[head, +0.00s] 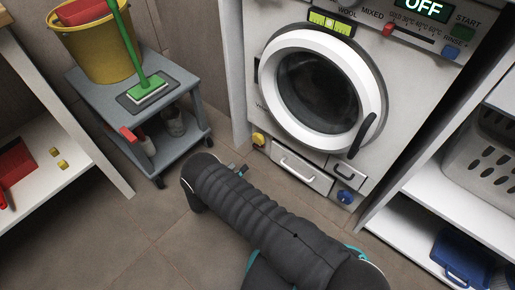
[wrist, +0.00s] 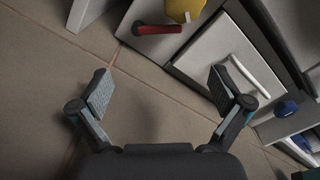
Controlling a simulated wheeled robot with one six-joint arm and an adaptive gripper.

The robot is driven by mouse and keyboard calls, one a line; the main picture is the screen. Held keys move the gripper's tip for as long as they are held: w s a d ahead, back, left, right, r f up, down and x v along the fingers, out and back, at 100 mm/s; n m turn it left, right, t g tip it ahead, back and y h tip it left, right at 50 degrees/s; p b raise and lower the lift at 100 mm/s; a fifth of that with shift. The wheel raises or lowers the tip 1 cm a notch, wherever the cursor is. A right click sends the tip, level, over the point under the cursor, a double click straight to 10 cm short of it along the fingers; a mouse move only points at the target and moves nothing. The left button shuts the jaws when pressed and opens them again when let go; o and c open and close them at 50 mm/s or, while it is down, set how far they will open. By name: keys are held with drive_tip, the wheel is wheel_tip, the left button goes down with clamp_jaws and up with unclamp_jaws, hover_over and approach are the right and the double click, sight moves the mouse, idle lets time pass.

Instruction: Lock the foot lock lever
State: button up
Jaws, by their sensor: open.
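A lever with a red grip (wrist: 158,29) shows at the top of the wrist view, low on the washing machine's front, beside a yellow knob (wrist: 184,8). It looks like the foot lock lever. The yellow knob also shows in the head view (head: 258,139), where I cannot make out the red lever. My gripper (wrist: 158,88) is open and empty, its two fingers spread wide over the floor. The lever lies beyond the fingertips, apart from them. In the head view my dark arm reaches across the floor towards the washing machine (head: 254,107).
A drawer front with a pale handle (head: 299,168) and a blue knob (head: 345,197) sit right of the lever area. A grey trolley (head: 90,80) carrying a yellow bucket (head: 100,50) stands left. White shelves (head: 415,215) stand right. Tiled floor is clear between.

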sight(258, 147)
drive_tip(key=x, duration=1.2)
